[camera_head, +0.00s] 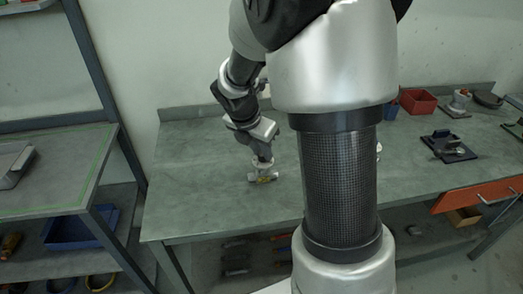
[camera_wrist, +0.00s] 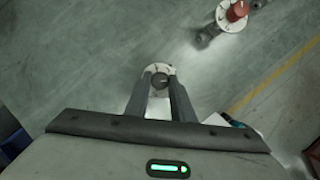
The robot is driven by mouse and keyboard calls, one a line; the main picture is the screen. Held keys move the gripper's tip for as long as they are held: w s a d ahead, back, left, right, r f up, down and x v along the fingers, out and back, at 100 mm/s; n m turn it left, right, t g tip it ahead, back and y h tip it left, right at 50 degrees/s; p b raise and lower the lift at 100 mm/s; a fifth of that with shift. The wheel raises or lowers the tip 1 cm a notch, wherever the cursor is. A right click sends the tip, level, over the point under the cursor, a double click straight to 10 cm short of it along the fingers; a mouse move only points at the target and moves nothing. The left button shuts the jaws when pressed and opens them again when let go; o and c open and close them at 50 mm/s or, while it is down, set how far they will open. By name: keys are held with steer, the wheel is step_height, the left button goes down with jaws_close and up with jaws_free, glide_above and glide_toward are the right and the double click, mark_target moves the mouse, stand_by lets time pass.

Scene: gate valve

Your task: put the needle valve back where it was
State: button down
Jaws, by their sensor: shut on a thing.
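My gripper (camera_wrist: 160,77) is shut on a valve (camera_wrist: 159,68) with a dark round top and a pale round flange, which I take to be the needle valve. Only its top shows between the fingers in the wrist view; the fingers hide the rest. In the head view my gripper (camera_head: 262,163) points down at the bench, and a small metal body (camera_head: 263,178) with a yellowish patch shows right under it. Whether the valve touches the bench is unclear. A second valve with a red knob (camera_wrist: 237,11) and pale flange stands apart at the wrist view's upper right.
The grey-green workbench (camera_head: 200,185) is clear to the left of my gripper. A yellow line (camera_wrist: 270,88) crosses the surface in the wrist view. A red bin (camera_head: 418,103) and a dark tray with parts (camera_head: 449,147) are at the right. An orange drawer front (camera_head: 478,194) juts out.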

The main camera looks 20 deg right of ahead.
steer(key=c, duration=1.5)
jaws_free()
steer(key=shift+f, duration=0.1)
